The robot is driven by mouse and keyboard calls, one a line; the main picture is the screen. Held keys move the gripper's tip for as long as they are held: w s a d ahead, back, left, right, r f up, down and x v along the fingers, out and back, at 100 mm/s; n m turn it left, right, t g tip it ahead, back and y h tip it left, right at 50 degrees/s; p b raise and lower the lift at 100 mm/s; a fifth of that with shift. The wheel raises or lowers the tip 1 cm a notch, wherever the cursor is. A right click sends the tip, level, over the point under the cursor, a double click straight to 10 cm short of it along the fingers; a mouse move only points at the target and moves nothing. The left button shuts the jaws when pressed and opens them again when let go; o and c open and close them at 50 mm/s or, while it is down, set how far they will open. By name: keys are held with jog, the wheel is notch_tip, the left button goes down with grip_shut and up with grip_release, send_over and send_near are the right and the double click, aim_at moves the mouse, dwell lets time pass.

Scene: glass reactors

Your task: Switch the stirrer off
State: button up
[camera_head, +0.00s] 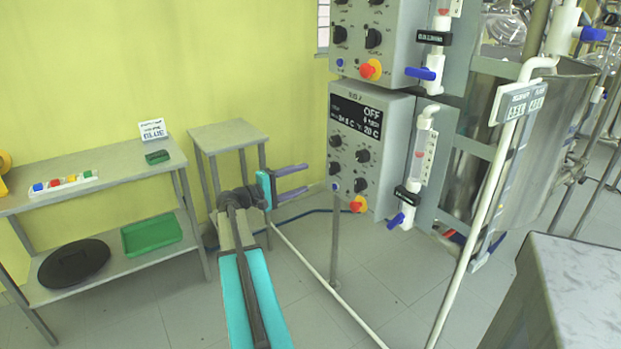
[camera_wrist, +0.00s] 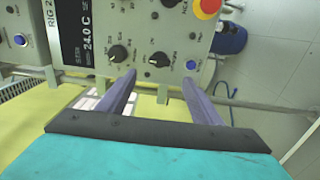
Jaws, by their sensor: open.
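The lower grey control box (camera_head: 385,107), apparently marked RIG 2, has a dark display (camera_head: 358,118) on which OFF and temperature readings show. Below the display are several black knobs (camera_head: 362,156), a blue button (camera_head: 335,187) and a red-and-yellow stop button (camera_head: 357,204). I cannot read which control is the stirrer's. My gripper (camera_head: 306,177) is open and empty, left of the box, pointing toward it. In the wrist view the gripper (camera_wrist: 160,84) faces the panel, with a black knob (camera_wrist: 159,59) between its fingertips and a blue button (camera_wrist: 192,65) near the right finger.
A second control box (camera_head: 400,42) sits above. White pipes (camera_head: 475,215) and a steel vessel (camera_head: 555,120) stand right. A grey bench (camera_head: 575,290) is front right. A side table (camera_head: 110,172) with small items and a stool (camera_head: 228,136) stand left. Floor below the box is mostly open.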

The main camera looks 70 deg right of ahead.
jog(key=v, duration=0.3)
jog(key=shift+a, duration=0.15)
jog(key=shift+w, duration=0.1)
dwell(0.4)
